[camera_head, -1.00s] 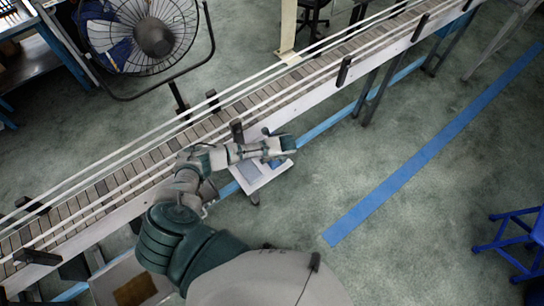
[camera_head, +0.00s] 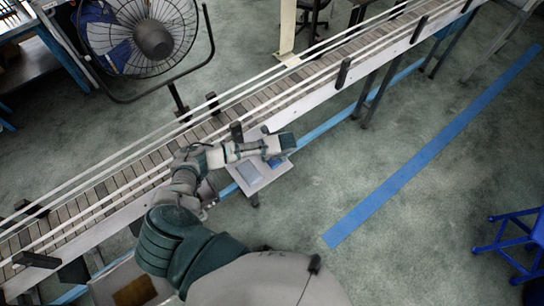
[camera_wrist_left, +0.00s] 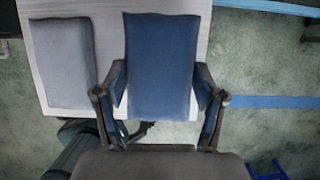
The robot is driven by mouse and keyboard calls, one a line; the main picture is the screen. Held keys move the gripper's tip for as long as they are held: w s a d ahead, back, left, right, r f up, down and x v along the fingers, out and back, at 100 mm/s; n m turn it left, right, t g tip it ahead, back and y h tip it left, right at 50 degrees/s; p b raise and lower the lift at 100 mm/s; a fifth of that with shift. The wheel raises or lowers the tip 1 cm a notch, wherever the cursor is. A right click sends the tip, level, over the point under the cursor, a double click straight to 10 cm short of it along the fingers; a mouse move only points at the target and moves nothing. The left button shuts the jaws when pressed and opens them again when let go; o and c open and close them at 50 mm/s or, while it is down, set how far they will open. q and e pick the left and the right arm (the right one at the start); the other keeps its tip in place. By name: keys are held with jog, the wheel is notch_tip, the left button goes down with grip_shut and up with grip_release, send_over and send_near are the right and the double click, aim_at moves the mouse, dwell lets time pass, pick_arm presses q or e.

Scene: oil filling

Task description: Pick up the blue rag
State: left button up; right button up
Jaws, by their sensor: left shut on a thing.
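The blue rag (camera_wrist_left: 162,60) is a flat, dark blue rectangle in the left wrist view, between the two fingers of my left gripper. The fingers press on its left and right sides, and the gripper is shut on it. A grey rag (camera_wrist_left: 62,60) lies to its left on a white-topped stand (camera_wrist_left: 108,25). I cannot tell whether the blue rag still touches the stand. In the head view my left gripper (camera_head: 282,145) is over the small stand (camera_head: 273,178), hiding most of the blue rag. My right gripper is not in view.
A slatted conveyor (camera_head: 140,165) with rails and dark posts runs diagonally just behind the stand. A large fan (camera_head: 152,38) stands beyond it. A blue stool (camera_head: 515,240) is at the far right. The floor right of the stand is clear, with a blue stripe (camera_head: 430,150).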

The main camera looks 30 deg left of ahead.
pick_arm(q)
jog(key=s+r, duration=0.1)
jog(key=s, duration=0.9)
jog(key=s+r, duration=0.1)
jog(key=s, duration=0.5)
jog(key=shift+d+r, duration=0.25)
jog(key=shift+r, duration=0.1)
